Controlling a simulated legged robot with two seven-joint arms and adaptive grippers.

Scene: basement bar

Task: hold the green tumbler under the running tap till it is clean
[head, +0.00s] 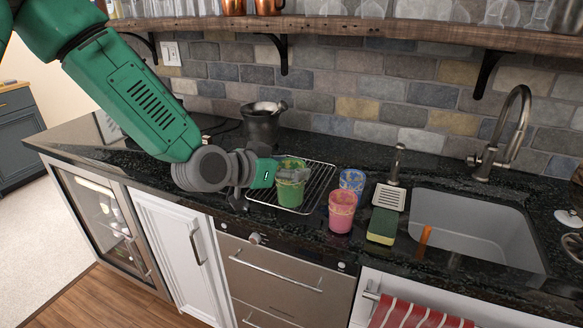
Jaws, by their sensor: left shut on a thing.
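The green tumbler (289,194) is upright over the wire rack (325,181) on the dark counter. It has a yellowish band near its rim. My left gripper (292,174) comes in from the left and is shut on the tumbler near its top, hiding part of the rim. I cannot tell whether the tumbler's base touches the rack. The tap (512,128) curves over the sink (475,232) at the right, well apart from the tumbler. I see no water stream under its spout. My right gripper is not in view.
A pink tumbler (341,213) and a blue tumbler (352,181) stand right of the rack. A green and yellow sponge (383,225), a soap dispenser (396,165) and an orange object (425,236) are by the sink. A dark pot (262,128) stands behind. A wooden shelf (400,29) hangs above.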

